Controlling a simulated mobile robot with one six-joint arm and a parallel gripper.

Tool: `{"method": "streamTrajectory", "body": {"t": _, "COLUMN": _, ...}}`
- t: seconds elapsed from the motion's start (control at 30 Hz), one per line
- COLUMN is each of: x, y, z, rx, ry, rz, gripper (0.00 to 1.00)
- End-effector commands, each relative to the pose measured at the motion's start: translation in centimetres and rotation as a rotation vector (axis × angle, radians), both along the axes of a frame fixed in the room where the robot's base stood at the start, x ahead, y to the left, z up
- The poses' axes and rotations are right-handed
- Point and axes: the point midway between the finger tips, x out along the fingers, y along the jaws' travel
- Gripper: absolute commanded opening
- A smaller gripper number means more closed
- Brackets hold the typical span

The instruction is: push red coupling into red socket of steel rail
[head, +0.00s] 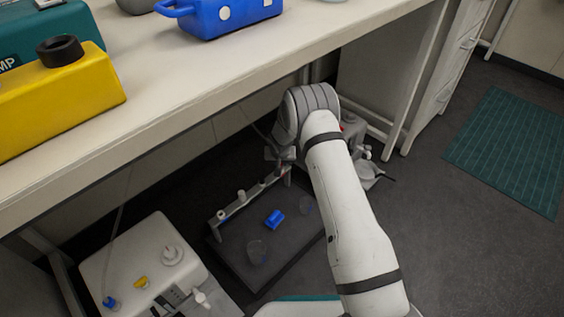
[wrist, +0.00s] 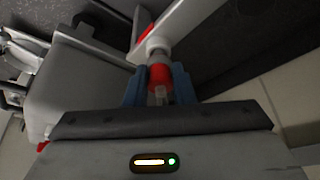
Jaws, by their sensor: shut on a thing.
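In the wrist view the red coupling (wrist: 160,75) sits between the two blue fingers of my gripper (wrist: 159,85), which is shut on it. A clear stub shows at the coupling's near end. Its far end is against or very close to a pale round collar on the steel rail (wrist: 180,22); I cannot tell how deep it sits. A red patch (wrist: 146,34) shows on the rail just beyond, likely the red socket's marking. In the head view the rail (head: 238,204) runs under the bench, and my gripper (head: 280,154) is at its far right end, small and partly hidden by my arm.
A dark tray (head: 228,240) beside the rail carries a blue piece (head: 274,218) and clear vessels. A white device (head: 140,262) stands at the left. The bench (head: 200,85) overhangs the rail. Grey equipment (head: 368,172) is right of my wrist.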

Motion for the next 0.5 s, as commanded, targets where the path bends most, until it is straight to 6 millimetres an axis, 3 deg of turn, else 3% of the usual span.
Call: {"method": "streamTrajectory", "body": {"t": 0.5, "x": 0.0, "y": -0.01, "z": -0.64, "rx": 0.0, "ry": 0.0, "rz": 0.0, "gripper": 0.0}}
